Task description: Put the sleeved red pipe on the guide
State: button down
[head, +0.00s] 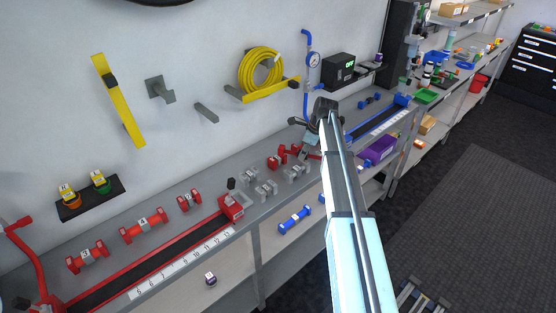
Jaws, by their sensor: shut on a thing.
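My gripper (307,152) is over the back middle of the bench, pointing down. It is shut on a small red pipe (296,148), largely hidden by the fingers; I cannot tell if a sleeve is on it. The red-ended guide (232,207) is a long dark channel with a numbered white scale along its front edge, well to the left of my gripper. Red pipes stand behind it: one marked 3 (87,260), one marked 4 (143,225) and a shorter one (189,201). Grey sleeve-like parts show on some of them.
Grey fittings (265,188) stand between the guide and my gripper. A blue upright pipe with a gauge (313,60) rises behind my gripper. A blue-ended guide (402,100) is to the right. Blue pipes (295,219) lie on the lower shelf.

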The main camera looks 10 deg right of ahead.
jog(key=w+d+r+m+t+h+p, duration=0.1)
jog(key=w+m, duration=0.4)
jog(key=w, duration=0.2)
jog(key=m+b, duration=0.1)
jog(key=b, duration=0.4)
send_near(299, 161)
jog(key=x, duration=0.6)
jog(key=shift+s+a, duration=0.1)
jog(key=shift+a, duration=0.1)
jog(key=c, duration=0.8)
grip_release()
jog(key=shift+f, duration=0.1)
jog(key=shift+c, duration=0.2)
